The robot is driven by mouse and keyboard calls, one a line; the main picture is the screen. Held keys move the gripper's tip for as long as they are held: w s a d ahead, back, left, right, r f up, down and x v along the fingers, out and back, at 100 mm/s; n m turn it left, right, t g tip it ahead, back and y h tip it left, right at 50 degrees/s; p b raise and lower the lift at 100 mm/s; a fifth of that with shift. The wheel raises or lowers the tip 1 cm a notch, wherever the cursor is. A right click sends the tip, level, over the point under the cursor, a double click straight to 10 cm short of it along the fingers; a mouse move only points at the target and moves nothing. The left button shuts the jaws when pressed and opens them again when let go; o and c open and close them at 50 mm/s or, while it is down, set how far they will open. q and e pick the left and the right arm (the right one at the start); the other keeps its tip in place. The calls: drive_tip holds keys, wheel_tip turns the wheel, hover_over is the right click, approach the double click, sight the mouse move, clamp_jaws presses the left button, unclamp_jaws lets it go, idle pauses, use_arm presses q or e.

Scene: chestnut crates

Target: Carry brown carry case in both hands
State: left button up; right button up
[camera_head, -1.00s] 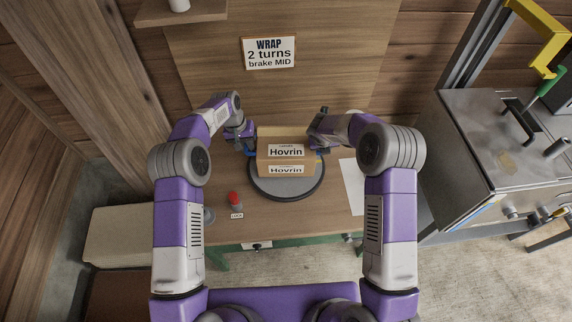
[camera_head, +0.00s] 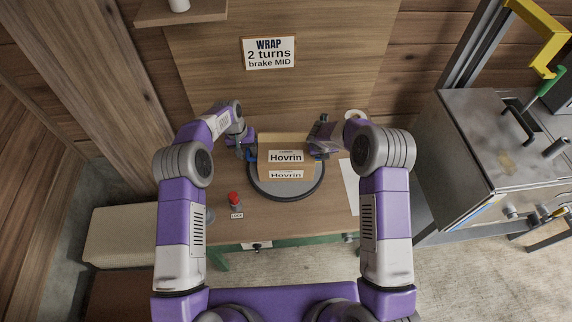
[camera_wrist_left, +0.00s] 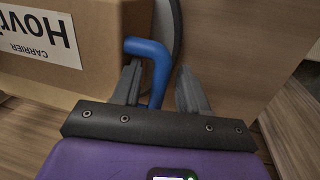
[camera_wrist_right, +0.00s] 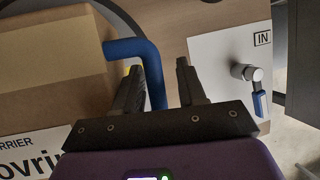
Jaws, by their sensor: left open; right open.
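The brown carry case (camera_head: 285,144), a box labelled "Hovrin", sits on a round grey turntable (camera_head: 284,195) on the wooden table. It has a blue bent handle on each side. My left gripper (camera_head: 250,154) is open at the case's left side; in the left wrist view the blue handle (camera_wrist_left: 158,70) passes between its fingers without being clamped. My right gripper (camera_head: 317,153) is open at the right side; in the right wrist view the other blue handle (camera_wrist_right: 150,68) stands between its fingers, close to one finger.
A red-topped lock knob (camera_head: 234,199) stands at the table's front left. A white sheet (camera_head: 350,186) lies right of the turntable. A wrap sign (camera_head: 269,53) hangs on the back panel. A metal bench (camera_head: 485,150) stands to the right.

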use_arm(q)
drive_tip(key=shift+d, duration=0.2)
use_arm(e)
drive_tip(key=shift+a+f, duration=0.1)
drive_tip(key=shift+a, duration=0.25)
use_arm(q)
drive_tip(key=shift+r, duration=0.1)
drive_tip(key=shift+r, duration=0.25)
use_arm(e)
drive_tip(key=v, duration=1.2)
drive_tip(key=shift+d, duration=0.25)
use_arm(q)
wheel_tip(320, 180, up, 7)
drive_tip(key=a, duration=0.1)
drive_tip(key=shift+a, duration=0.4)
drive_tip(key=shift+r, duration=0.1)
